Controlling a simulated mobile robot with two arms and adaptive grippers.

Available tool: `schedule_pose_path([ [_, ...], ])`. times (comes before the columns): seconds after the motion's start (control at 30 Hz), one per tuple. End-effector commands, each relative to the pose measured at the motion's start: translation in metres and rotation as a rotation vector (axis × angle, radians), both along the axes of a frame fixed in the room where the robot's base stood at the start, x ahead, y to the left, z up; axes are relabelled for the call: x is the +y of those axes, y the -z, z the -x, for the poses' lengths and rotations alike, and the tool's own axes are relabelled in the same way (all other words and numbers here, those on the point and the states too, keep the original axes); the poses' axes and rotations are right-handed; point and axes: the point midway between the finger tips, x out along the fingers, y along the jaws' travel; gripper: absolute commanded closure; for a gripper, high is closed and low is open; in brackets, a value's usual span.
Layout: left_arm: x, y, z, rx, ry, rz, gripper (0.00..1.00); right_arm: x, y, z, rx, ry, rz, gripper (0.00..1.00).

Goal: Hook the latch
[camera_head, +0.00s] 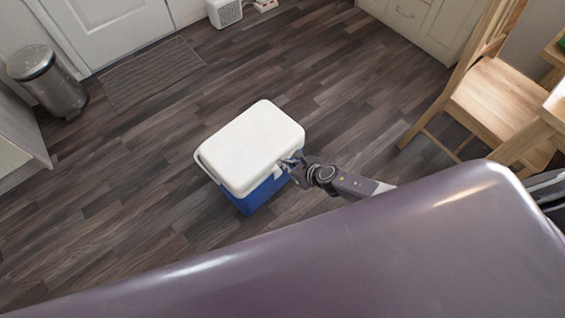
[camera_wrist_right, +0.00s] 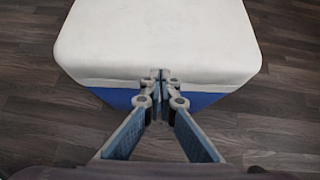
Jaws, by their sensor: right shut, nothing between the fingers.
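A cooler with a white lid (camera_head: 249,146) and a blue body (camera_head: 256,196) stands on the floor in the middle of the head view. Its lid lies down on the body. My right gripper (camera_head: 288,163) is shut and empty at the cooler's right side, close to the lid's edge. In the right wrist view the white lid (camera_wrist_right: 158,40) is ahead, and the shut fingertips of my right gripper (camera_wrist_right: 161,78) overlap its near edge. The blue body (camera_wrist_right: 205,99) shows below. The latch is not clearly visible; the gripper covers that part. My left gripper is not in view.
Wooden floor (camera_head: 110,215) is clear around the cooler. A trash can (camera_head: 50,83) and a dark mat (camera_head: 151,72) are at the upper left. A wooden chair (camera_head: 503,103) stands at the right. A small white appliance (camera_head: 225,11) is at the back.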

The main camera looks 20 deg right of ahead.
Motion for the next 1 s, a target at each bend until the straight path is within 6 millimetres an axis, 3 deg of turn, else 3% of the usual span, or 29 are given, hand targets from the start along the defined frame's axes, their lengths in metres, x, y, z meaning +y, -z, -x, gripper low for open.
schedule_pose_path([
  [0.57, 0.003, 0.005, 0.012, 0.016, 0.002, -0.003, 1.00, -0.004, -0.012, 0.002, -0.012, -0.006, 0.006, 1.00],
  [1.0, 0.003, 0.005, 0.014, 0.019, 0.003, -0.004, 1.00, -0.016, -0.030, 0.029, -0.003, -0.002, 0.001, 1.00],
])
